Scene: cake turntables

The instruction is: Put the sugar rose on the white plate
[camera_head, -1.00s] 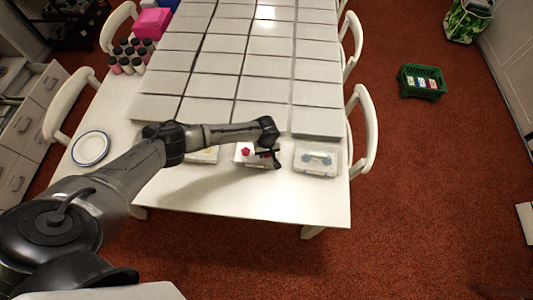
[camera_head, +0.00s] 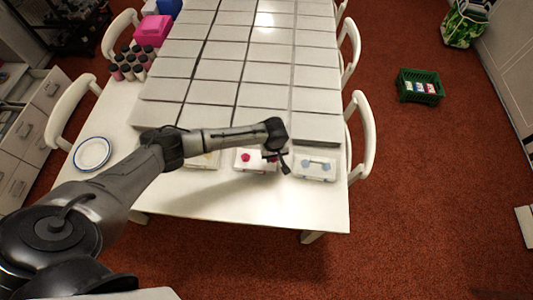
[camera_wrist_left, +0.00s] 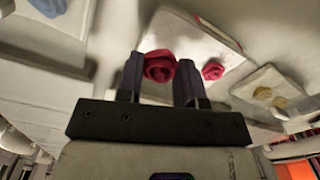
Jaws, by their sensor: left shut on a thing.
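My left gripper (camera_head: 280,162) is over the front right part of the table. In the left wrist view its two fingers (camera_wrist_left: 160,85) are shut on a red sugar rose (camera_wrist_left: 160,66). In the head view the held rose is hard to make out behind the gripper. A second red rose (camera_wrist_left: 213,70) lies on a white tray (camera_wrist_left: 190,35) beyond the fingers; it also shows in the head view (camera_head: 245,157). The white plate (camera_head: 92,153) with a blue rim lies empty at the table's left front, well away from the gripper. My right gripper is not in view.
A tray with blue pieces (camera_head: 315,165) stands right of the gripper, and one with yellowish pieces (camera_head: 205,160) to the left, partly behind my arm. Rows of white boxes (camera_head: 245,90) fill the back. Several dark-capped jars (camera_head: 130,65) stand at back left.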

